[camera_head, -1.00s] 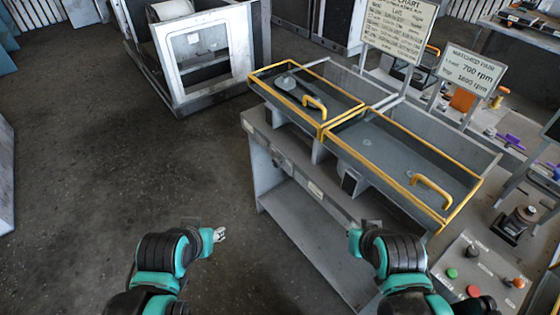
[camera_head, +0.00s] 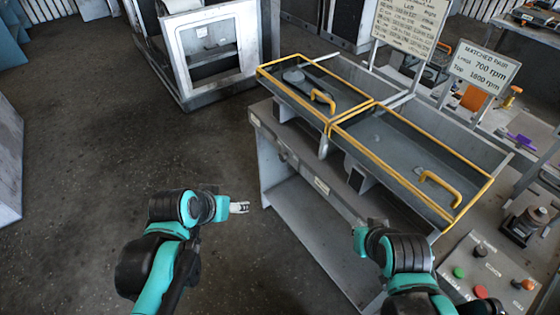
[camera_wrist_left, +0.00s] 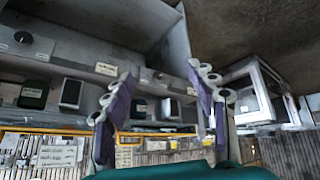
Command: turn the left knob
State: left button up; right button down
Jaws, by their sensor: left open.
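The left knob (camera_head: 283,156) is a small dark knob on the front panel of the grey bench. What looks like the same knob shows in the left wrist view (camera_wrist_left: 158,75), beyond the fingers and between them. My left gripper (camera_head: 240,207) is in front of the bench, to the lower left of the knob and apart from it. In the left wrist view its two purple-padded fingers (camera_wrist_left: 160,108) are spread with nothing between them. A second dark knob (camera_wrist_left: 22,38) shows at the left of that view. My right arm hangs before the bench's right part; its fingers do not show.
Two yellow-framed trays (camera_head: 376,103) with handles stand on the bench (camera_head: 262,152). A control box (camera_head: 490,272) with buttons is at the right. Two signs (camera_head: 482,66) stand behind. A white-framed cabinet (camera_head: 214,50) is at the back. The floor on the left is clear.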

aim_at(281, 158)
pick_arm(q)
jog(key=w+d+f+m+t+h+b, duration=0.1)
jog(key=w+d+f+m+h+b, duration=0.15)
jog(key=w, duration=0.75)
jog(key=w+d+f+m+h+b, duration=0.15)
jog(key=w+d+f+h, duration=0.25)
jog(key=w, duration=0.7)
jog(key=w+a+f+m+t+h+b, duration=0.1)
jog(key=w+f+m+h+b, duration=0.15)
jog(key=w+f, duration=0.35)
jog(key=w+f+m+t+h+b, duration=0.1)
jog(key=w+f+m+t+h, duration=0.2)
jog(key=f, duration=0.6)
jog(key=shift+n+g, duration=0.5)
jog(key=shift+n, duration=0.25)
jog(key=x, duration=0.2)
jog(key=b+x, duration=0.1)
jog(key=x, duration=0.2)
jog(key=b+x, duration=0.1)
jog(key=x, duration=0.2)
jog(key=shift+w+a+r, duration=0.2)
jog(key=shift+w, duration=0.25)
jog(key=c, duration=1.2)
